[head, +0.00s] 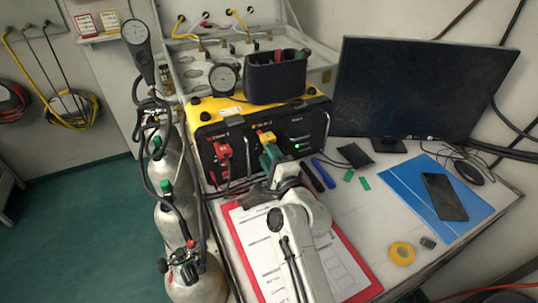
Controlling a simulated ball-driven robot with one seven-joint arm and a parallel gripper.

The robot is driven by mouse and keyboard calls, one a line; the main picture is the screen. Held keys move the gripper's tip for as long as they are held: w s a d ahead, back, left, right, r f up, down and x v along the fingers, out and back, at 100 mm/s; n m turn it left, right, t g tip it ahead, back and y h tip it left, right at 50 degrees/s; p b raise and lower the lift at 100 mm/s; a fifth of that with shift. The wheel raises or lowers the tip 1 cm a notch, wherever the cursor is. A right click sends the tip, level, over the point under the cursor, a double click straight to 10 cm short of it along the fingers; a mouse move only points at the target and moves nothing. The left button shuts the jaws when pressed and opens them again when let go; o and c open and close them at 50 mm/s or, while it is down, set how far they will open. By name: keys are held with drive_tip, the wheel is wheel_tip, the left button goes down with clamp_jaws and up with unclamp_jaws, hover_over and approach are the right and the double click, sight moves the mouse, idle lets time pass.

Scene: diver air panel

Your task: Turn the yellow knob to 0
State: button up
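The yellow knob (266,137) is on the dark front of the yellow-topped air panel (225,107), right of the red knob. Only its upper part shows clearly. My gripper (268,150) is right in front of the yellow knob, at the end of my arm reaching up from the bottom of the picture. The gripper hides the lower part of the knob and the markings around it. It is too small and covered to tell whether the fingers touch or grip the knob. The knob's pointer and the 0 mark cannot be read.
A red knob (223,151) is to the left on the panel. Gas cylinders (172,187) with hoses stand left of the table. A red clipboard (237,238) with paper lies below my arm. A monitor (405,88), blue folder (400,184) and yellow tape roll (402,253) are on the right.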

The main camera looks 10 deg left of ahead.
drive_tip(key=shift+o, duration=0.5)
drive_tip(key=shift+d, duration=0.1)
drive_tip(key=v, duration=1)
drive_tip(key=shift+s+d, duration=0.1)
drive_tip(key=shift+s, duration=0.25)
